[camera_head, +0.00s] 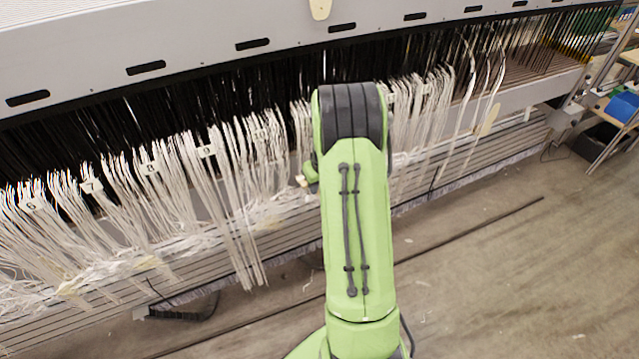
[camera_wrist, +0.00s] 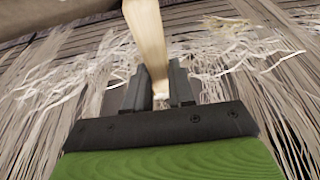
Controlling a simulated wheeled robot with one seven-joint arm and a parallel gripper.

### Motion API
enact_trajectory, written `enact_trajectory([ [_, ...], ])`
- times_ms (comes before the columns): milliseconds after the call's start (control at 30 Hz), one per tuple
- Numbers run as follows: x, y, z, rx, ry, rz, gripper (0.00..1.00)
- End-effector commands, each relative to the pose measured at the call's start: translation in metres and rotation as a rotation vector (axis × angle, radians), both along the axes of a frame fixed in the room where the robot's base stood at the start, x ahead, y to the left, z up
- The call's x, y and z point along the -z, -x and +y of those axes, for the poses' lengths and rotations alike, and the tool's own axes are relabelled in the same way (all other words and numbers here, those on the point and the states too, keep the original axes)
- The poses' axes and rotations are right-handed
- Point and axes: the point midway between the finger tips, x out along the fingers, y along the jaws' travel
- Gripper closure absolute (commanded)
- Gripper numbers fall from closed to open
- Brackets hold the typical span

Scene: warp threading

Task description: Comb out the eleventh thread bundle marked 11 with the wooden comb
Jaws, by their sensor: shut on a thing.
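In the wrist view, my gripper (camera_wrist: 160,90) is shut on a pale wooden piece (camera_wrist: 150,38), the wooden comb by its look. It stands up from between the black fingers and runs out of the top of the picture; its teeth are not in sight. White threads lie loose behind and around it.
The grey loom beam (camera_head: 190,45) with dark slots runs across the top. Black threads (camera_head: 110,125) hang under it. More white bundles (camera_head: 425,115) hang right of my arm. Blue bins (camera_head: 622,105) stand far right. The floor (camera_head: 500,260) at the lower right is mostly open.

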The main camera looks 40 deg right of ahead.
Motion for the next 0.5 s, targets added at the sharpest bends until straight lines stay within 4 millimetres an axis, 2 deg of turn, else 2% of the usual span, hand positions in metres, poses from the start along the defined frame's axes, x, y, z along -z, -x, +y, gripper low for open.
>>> enact_trajectory([
  [33,0.013,0.0,0.0,-0.001,-0.001,0.0,1.0],
  [100,0.022,0.0,0.0,-0.001,-0.001,0.001,1.0],
  [267,0.026,0.0,0.0,0.0,-0.001,0.002,1.0],
  [500,0.057,-0.003,-0.001,0.0,-0.001,0.004,1.0],
])
